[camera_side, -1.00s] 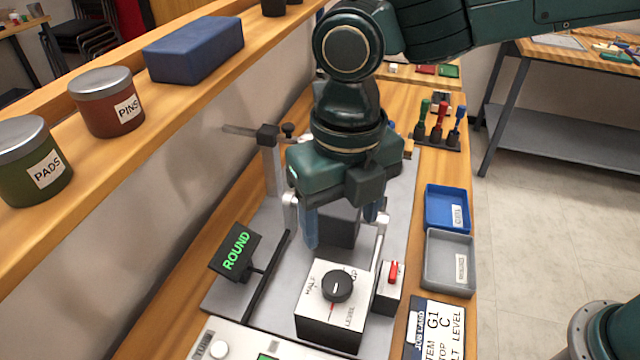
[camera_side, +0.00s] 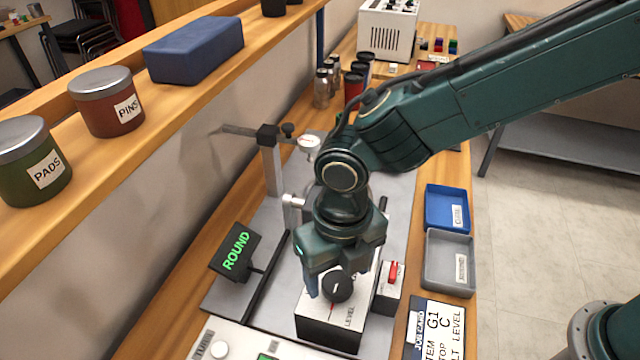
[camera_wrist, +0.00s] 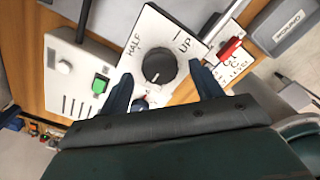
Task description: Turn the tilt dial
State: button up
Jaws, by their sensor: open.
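The tilt dial (camera_side: 338,287) is a round black knob with a white pointer line on a white-topped box (camera_side: 330,330). In the wrist view the knob (camera_wrist: 158,67) shows between HALF and UP labels. A LEVEL label shows on the box in the side view. The pointer appears to face the red mark on the box's front side. My gripper (camera_side: 336,278) is open above the box, with blue fingers apart. In the wrist view my gripper's fingers (camera_wrist: 162,88) stand on either side of the knob, with no clear contact. My gripper's body hides part of the box top.
A red switch (camera_side: 393,273) on a small box stands close at right. A job card (camera_side: 436,325) lies beside it, reading LEVEL at its end. A display (camera_side: 236,250) reading ROUND stands at left. Blue (camera_side: 447,208) and grey (camera_side: 449,262) trays sit at right.

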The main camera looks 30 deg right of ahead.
jog(key=shift+f, duration=0.95)
jog(key=c, duration=1)
